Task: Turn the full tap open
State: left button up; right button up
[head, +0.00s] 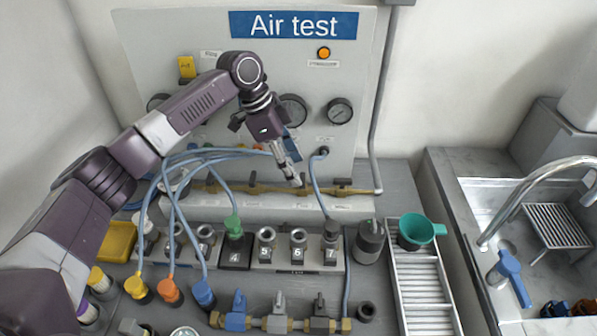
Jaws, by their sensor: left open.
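My left arm comes in from the left and crosses the grey panel. Its gripper (294,176) is open, pointing down at the brass pipe (265,188) that runs along the panel's foot. The fingertips are close to a small tap on this pipe and partly hide it; I cannot tell whether they touch. Another small dark-handled tap (342,183) sits further right on the pipe. Small labels lie below the pipe, too small to read, so I cannot tell which tap is the full one. My right gripper is not in view.
Blue hoses (172,195) loop left of the gripper, and one hangs just right of it. A numbered socket block (265,250) stands in front. A valve row (280,321), a green funnel (416,230) on a ribbed tray (423,290), and a sink (478,215) lie nearer or right.

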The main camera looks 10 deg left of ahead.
aim_at(301, 178)
pick_arm(q)
jog(key=shift+x, duration=1.55)
jog(key=shift+c, duration=0.6)
jog(key=shift+r, duration=0.1)
jog(key=c, duration=1)
